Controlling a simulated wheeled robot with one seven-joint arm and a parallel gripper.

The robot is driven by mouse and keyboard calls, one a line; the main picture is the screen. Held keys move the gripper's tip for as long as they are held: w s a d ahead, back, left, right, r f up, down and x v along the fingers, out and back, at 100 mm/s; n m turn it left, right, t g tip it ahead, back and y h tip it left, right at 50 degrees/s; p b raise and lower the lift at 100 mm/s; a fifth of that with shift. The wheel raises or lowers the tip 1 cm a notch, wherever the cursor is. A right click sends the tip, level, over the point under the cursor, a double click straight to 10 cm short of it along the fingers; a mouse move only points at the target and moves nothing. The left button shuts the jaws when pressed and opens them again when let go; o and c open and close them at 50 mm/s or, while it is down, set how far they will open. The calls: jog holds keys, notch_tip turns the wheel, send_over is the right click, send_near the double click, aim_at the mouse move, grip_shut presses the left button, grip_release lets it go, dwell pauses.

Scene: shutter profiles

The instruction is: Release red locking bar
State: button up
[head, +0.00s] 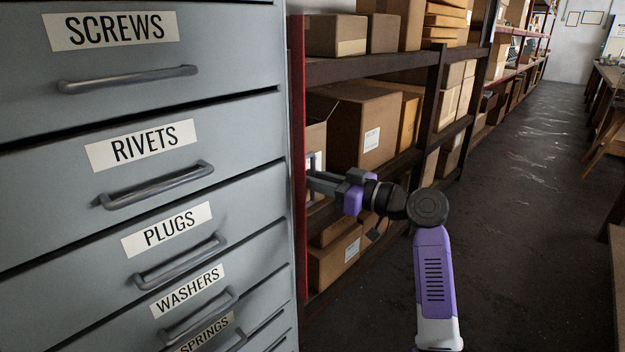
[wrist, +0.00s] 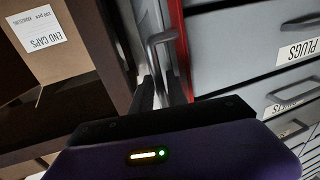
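The red locking bar (head: 298,120) stands upright along the right edge of the grey drawer cabinet. It also shows as a red strip in the wrist view (wrist: 178,45). A grey metal handle (wrist: 152,50) sits beside the red strip there, and a small part of it shows in the head view. My gripper (head: 310,181) is at the bar's right side, around mid-height. In the wrist view its two dark fingers (wrist: 161,92) are apart, with the handle running down between them. Whether they touch or squeeze the handle is unclear.
The cabinet (head: 240,110) has drawers labelled screws, rivets, plugs, washers and springs, all looking closed. Shelving (head: 375,65) with cardboard boxes (head: 365,125) stands close behind my gripper. Clear floor (head: 530,190) lies to the right, with a bench (head: 610,75) at the far right.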

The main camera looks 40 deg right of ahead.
jog(key=v, duration=0.7)
jog(key=shift+s, duration=0.3)
jog(key=shift+d, duration=0.1)
jog(key=d+m+t+h, duration=0.2)
jog(key=d+m+h, duration=0.5)
jog(key=s+a+f+m+g+h, duration=0.25)
jog(key=s+a+f+h, duration=0.35)
jog(key=f, duration=0.3)
jog(key=s+a+f+n+g+y, duration=0.1)
jog(key=s+a+f+n+y, duration=0.15)
jog(key=s+a, duration=0.7)
jog(key=s+a+f+n+y, duration=0.2)
jog(key=s+a+f+y, duration=0.15)
jog(key=s+a, duration=0.6)
jog(key=s+a+f+n+g+y, duration=0.15)
jog(key=s+a+f, duration=0.25)
jog(key=s+a, duration=0.55)
notch_tip(320, 180, up, 15)
jog(key=y+p, duration=0.1)
jog(key=p, duration=1.4)
jog(key=shift+w+n, duration=0.35)
jog(key=shift+w, duration=0.05)
